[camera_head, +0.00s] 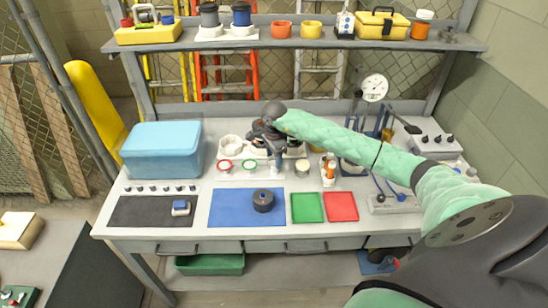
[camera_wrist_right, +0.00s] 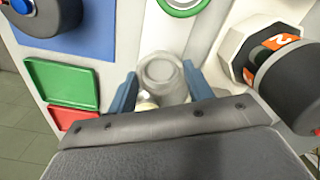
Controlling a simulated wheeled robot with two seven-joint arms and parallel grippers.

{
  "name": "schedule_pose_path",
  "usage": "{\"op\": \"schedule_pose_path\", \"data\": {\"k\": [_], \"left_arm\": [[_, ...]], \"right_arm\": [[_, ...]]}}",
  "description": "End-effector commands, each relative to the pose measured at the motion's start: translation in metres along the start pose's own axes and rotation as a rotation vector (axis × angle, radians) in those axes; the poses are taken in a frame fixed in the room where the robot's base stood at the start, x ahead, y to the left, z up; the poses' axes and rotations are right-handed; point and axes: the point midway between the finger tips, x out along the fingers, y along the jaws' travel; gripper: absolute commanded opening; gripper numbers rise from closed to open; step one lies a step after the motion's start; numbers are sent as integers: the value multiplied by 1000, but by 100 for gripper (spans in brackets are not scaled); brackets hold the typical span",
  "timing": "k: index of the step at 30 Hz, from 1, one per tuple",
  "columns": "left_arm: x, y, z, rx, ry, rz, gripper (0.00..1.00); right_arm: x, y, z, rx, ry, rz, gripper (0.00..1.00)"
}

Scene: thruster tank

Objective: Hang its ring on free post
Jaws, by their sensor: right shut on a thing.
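My right gripper (camera_head: 277,158) reaches over the back middle of the workbench in the head view. In the right wrist view its two blue fingers (camera_wrist_right: 160,92) are shut on a pale grey cylindrical piece (camera_wrist_right: 160,72) with a round top. A red-rimmed ring (camera_head: 225,165) and a green-rimmed ring (camera_head: 249,165) sit left of the gripper. The green ring also shows at the top of the right wrist view (camera_wrist_right: 185,4), apart from the fingers. I cannot make out which post is free. My left gripper is not in view.
A black round part (camera_head: 263,201) lies on the blue mat (camera_head: 228,208). Green (camera_head: 307,208) and red (camera_head: 341,207) trays lie beside it. A blue box (camera_head: 162,150) stands left. A dial gauge (camera_head: 374,88) stands back right. A black cylinder with an orange label (camera_wrist_right: 285,65) is close right of the fingers.

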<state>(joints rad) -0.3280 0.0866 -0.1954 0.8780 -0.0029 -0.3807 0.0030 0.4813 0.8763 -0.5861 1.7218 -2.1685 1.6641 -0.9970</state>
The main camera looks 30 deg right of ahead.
Motion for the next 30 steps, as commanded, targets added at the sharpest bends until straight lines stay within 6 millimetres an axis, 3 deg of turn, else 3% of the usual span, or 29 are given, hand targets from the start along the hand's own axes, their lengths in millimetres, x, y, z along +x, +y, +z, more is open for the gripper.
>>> {"op": "schedule_pose_path", "data": {"k": [30], "left_arm": [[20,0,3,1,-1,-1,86]], "right_arm": [[16,0,0,0,0,0,30]]}}
